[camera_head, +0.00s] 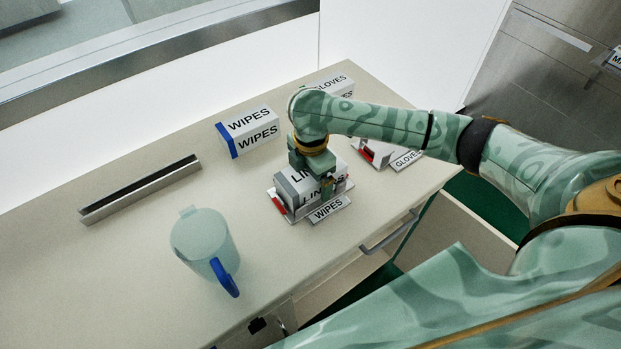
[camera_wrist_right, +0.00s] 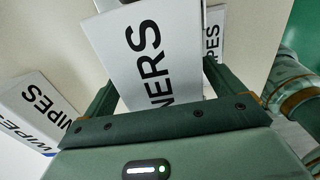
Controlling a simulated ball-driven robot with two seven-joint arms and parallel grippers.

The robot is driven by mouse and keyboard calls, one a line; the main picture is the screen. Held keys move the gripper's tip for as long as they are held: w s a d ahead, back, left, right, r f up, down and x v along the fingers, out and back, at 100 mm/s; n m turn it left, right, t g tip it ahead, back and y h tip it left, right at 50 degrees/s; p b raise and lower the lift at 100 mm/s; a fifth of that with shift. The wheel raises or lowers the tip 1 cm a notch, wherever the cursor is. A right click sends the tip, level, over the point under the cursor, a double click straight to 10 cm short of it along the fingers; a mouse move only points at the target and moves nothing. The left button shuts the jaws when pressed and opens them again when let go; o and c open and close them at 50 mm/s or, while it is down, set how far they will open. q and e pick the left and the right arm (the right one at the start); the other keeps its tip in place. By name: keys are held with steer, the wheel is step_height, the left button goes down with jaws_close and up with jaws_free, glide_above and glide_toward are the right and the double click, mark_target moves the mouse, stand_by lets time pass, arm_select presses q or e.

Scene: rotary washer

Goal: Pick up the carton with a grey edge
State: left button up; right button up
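The carton with a grey edge (camera_head: 290,190) is a white box lettered LINERS. It sits on the worktop at a low tray with a red mark and a WIPES label (camera_head: 329,209). My right gripper (camera_head: 313,174) is down over this carton, one finger on each side. In the right wrist view the carton (camera_wrist_right: 155,50) lies between the two wide-set fingers (camera_wrist_right: 160,85). Their edges run close along its sides; firm contact cannot be made out. Part of the carton is hidden by the gripper. My left gripper is not in view.
A blue-edged WIPES carton (camera_head: 250,131) stands behind left, and a GLOVES carton (camera_head: 335,85) behind. A second tray with a GLOVES label (camera_head: 406,160) is at right. A pale jug with blue handle (camera_head: 203,243) and a metal channel (camera_head: 140,190) are at left.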

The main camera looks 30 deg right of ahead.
steer(key=shift+s+r, duration=0.1)
steer(key=c, duration=1.2)
steer(key=shift+c, duration=0.2)
steer(key=shift+r+p, duration=0.3)
steer(key=shift+r, duration=0.3)
steer(key=r, duration=0.1)
steer(key=r+p, duration=0.1)
steer(key=shift+d+r, duration=0.2)
steer(key=shift+r, duration=0.2)
steer(key=d+r+p, duration=0.1)
steer(key=s+d+r, duration=0.1)
steer(key=r, duration=0.1)
steer(key=s+d+r+p, duration=0.1)
steer(key=d+r, duration=0.1)
steer(key=shift+s+r+p, duration=0.15)
steer(key=shift+s+p, duration=0.05)
steer(key=shift+p, duration=0.1)
steer(key=s+d+r, duration=0.3)
steer(key=s+d, duration=0.2)
steer(key=d, duration=0.2)
step_height(320, 180, up, 8)
steer(key=p, duration=1.2)
steer(key=shift+d+f, duration=0.15)
steer(key=shift+d, duration=0.15)
